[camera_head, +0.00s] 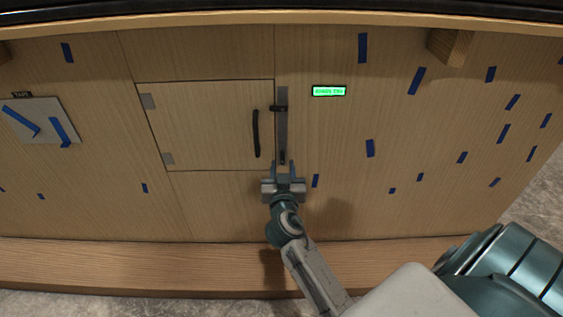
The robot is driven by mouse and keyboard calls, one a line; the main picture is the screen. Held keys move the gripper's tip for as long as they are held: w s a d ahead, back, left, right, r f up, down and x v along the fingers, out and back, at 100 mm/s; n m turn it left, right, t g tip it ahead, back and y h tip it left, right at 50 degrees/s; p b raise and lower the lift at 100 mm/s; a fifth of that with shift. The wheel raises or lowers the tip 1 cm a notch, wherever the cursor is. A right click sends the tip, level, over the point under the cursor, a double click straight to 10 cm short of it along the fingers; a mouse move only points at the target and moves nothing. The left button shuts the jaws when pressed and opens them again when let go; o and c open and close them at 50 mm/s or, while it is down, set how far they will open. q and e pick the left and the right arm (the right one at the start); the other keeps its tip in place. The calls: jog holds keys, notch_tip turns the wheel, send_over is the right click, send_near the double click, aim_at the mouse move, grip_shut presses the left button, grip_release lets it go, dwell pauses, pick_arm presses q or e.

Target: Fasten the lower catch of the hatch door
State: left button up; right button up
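The hatch door (205,125) is a wooden panel, flush with the front, with grey hinges on its left side and a black vertical handle (256,134) near its right edge. A dark upper catch (278,108) lies across the door's right edge, against a grey vertical strip (283,130). My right gripper (284,168) is at the strip's lower end, beside the door's lower right corner. It covers the place there, so the lower catch cannot be made out clearly. Whether its fingers are closed on anything is too small to tell. My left gripper is out of view.
A small green-lit display (329,91) sits right of the hatch. Blue tape strips dot the panel. A grey plate (40,120) is at the left, and a wooden block (450,46) juts out at the upper right. A wooden ledge (130,267) runs along the bottom.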

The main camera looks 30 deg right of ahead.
aim_at(282, 158)
jog(key=shift+x, duration=1.45)
grip_shut()
